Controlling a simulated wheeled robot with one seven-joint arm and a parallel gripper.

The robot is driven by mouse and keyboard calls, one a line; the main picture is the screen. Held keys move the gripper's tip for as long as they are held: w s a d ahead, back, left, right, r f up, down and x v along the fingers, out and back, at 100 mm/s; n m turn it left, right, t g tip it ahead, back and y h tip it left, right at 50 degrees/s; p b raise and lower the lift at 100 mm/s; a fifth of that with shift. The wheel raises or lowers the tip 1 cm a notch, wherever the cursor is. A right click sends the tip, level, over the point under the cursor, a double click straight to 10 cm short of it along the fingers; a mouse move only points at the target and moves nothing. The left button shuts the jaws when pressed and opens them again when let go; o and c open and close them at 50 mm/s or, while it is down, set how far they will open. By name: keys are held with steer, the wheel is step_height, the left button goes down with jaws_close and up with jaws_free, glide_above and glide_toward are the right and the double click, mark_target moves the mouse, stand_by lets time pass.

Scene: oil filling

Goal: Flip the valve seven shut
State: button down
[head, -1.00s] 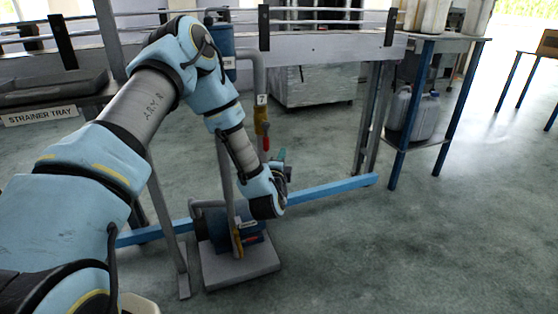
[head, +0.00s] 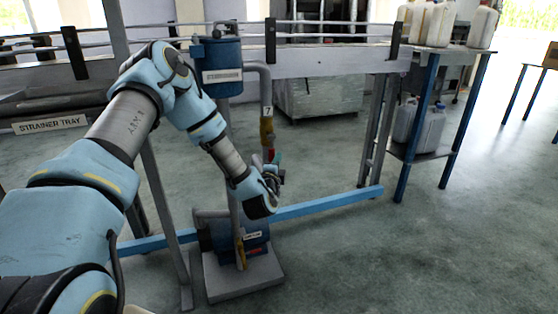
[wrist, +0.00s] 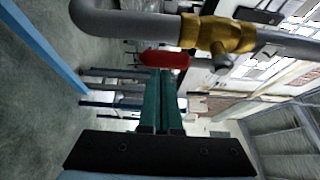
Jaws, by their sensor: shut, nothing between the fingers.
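Valve seven is a brass valve (head: 267,130) on a grey pipe, under a tag (head: 267,111) marked 7. Its red handle (head: 271,154) hangs below the brass body, partly hidden near my gripper. In the wrist view the brass body (wrist: 205,33) is at the top, with the red handle (wrist: 165,60) lying roughly along the pipe. My gripper (head: 277,158) is low in front of the pipe. Its green fingers (wrist: 161,72) are together and empty, their tips at the red handle's edge. I cannot tell whether they touch it.
A blue tank (head: 219,55) stands above left of the valve. A blue pump (head: 256,240) sits on a grey base (head: 245,280) below. A blue floor beam (head: 325,202) runs behind. A blue-legged table (head: 430,90) stands right. Floor at the right front is clear.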

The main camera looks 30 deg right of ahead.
steer(key=shift+a+m+g+p, duration=0.3)
steer(key=shift+a+m+p, duration=0.15)
steer(key=shift+m, duration=0.25)
steer(key=w+a+r+m+g+y+p, duration=0.1)
steer(key=a+r+m+y+p, duration=0.5)
steer(key=m+y+p, duration=0.3)
steer(key=shift+a+m+g+y+p, duration=0.35)
steer(key=shift+a+m+p, duration=0.4)
steer(key=shift+p, duration=1.65)
steer(key=shift+d+m, duration=0.15)
steer(key=shift+m, duration=0.1)
